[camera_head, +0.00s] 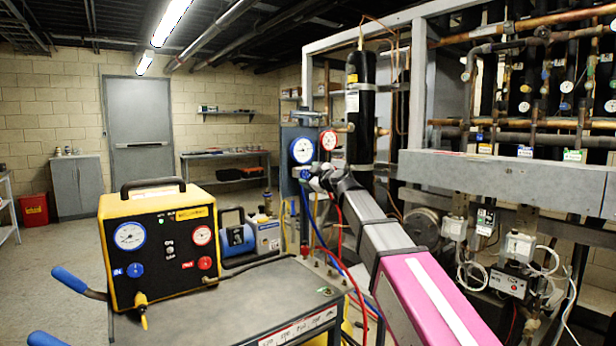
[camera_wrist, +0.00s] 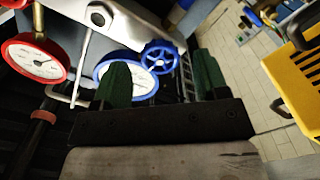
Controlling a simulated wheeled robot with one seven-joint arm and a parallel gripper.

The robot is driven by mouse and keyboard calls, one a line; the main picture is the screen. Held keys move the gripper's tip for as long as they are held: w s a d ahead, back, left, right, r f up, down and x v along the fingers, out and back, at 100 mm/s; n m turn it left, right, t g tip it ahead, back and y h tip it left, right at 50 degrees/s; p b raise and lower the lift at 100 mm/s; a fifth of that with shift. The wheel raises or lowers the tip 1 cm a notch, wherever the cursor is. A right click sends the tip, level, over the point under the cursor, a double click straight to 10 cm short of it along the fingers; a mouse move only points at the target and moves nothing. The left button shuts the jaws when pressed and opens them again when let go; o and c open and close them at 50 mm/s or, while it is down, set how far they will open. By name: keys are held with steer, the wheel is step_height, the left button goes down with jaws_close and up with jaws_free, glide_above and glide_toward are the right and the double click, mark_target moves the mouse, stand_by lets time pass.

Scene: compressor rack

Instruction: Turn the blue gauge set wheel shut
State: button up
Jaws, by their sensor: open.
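The gauge set on the grey post has a blue-rimmed gauge (camera_head: 302,150) and a red-rimmed gauge (camera_head: 329,140). The blue wheel (camera_head: 305,174) sits just below the blue gauge and is small and partly hidden there. My gripper (camera_head: 316,176) is close to it at the right. In the wrist view the spoked blue wheel (camera_wrist: 160,57) shows between and beyond the green fingers of my gripper (camera_wrist: 161,70), which are apart and empty. The blue gauge (camera_wrist: 125,78) is partly behind the left finger; the red gauge (camera_wrist: 38,62) is further left.
A yellow machine (camera_head: 163,240) with its own gauges and knobs stands on the cart top (camera_head: 225,305) at the left. Red and blue hoses (camera_head: 335,255) hang below the gauge set. The pipe rack (camera_head: 510,180) is at the right. Open floor (camera_head: 55,250) lies at the left.

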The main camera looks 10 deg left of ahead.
steer(key=shift+w+a, duration=0.45)
steer(key=c, duration=0.9)
